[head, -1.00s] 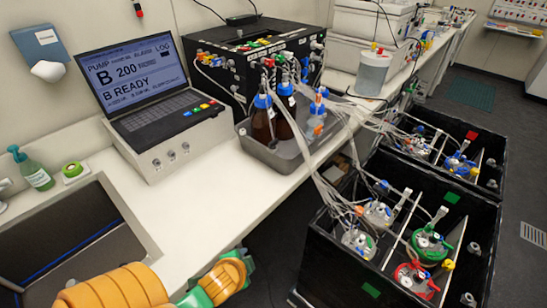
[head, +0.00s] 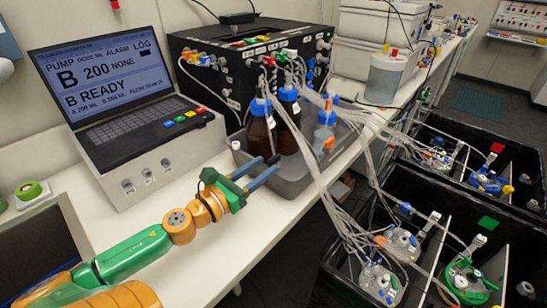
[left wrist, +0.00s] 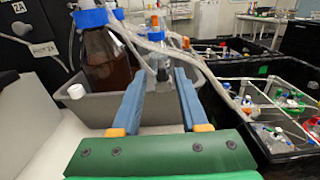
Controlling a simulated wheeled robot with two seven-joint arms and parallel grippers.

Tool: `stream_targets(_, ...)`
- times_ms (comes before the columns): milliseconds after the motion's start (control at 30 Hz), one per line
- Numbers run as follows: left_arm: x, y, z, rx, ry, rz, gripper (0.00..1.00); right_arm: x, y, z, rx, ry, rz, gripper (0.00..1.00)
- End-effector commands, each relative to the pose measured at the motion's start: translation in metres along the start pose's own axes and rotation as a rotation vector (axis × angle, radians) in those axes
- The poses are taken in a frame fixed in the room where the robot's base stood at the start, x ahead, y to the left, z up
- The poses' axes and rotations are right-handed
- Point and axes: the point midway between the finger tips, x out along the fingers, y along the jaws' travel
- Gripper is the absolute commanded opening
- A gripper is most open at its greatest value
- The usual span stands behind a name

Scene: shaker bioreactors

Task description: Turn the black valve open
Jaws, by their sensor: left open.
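I cannot make out a black valve with certainty in either view. My left gripper (head: 264,163) is open and empty, its blue fingers pointing at the front of the grey tray (head: 292,188). In the left wrist view the fingers (left wrist: 157,78) stand apart, with the grey tray (left wrist: 195,105) and a clear blue-capped bottle (left wrist: 160,62) beyond them. Two brown bottles (head: 261,135) with blue caps stand in the tray, and clear tubes run from the tray area to the black vessel boxes at right. My right gripper is not in view.
A small white cap (left wrist: 76,91) is by the tray. Black boxes (head: 345,215) with vessels stand beyond the bench's right edge. Bare bench (head: 235,225) lies in front.

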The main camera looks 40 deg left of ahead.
Motion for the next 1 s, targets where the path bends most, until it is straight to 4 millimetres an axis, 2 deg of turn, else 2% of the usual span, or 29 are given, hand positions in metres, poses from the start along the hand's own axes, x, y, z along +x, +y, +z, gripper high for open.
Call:
stream_targets(100,0.018,0.000,0.003,-0.003,-0.005,0.000,0.44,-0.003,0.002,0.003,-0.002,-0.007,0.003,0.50)
stream_targets(300,0.039,0.000,0.002,-0.007,-0.003,0.003,0.44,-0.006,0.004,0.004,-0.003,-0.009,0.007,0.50)
stream_targets(700,0.047,0.000,0.000,-0.009,0.001,0.003,0.44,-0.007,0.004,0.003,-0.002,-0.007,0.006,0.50)
stream_targets(733,0.047,0.000,0.000,-0.009,0.001,0.003,0.38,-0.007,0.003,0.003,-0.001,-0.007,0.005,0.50)
stream_targets(867,0.046,0.000,0.000,-0.009,0.000,0.003,0.03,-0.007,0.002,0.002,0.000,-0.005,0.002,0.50)
stream_targets(900,0.046,0.000,0.000,-0.009,0.000,0.003,0.00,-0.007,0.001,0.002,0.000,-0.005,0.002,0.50)
stream_targets(1000,0.046,0.000,0.000,-0.009,0.001,0.003,0.00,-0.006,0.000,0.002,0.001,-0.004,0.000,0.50)
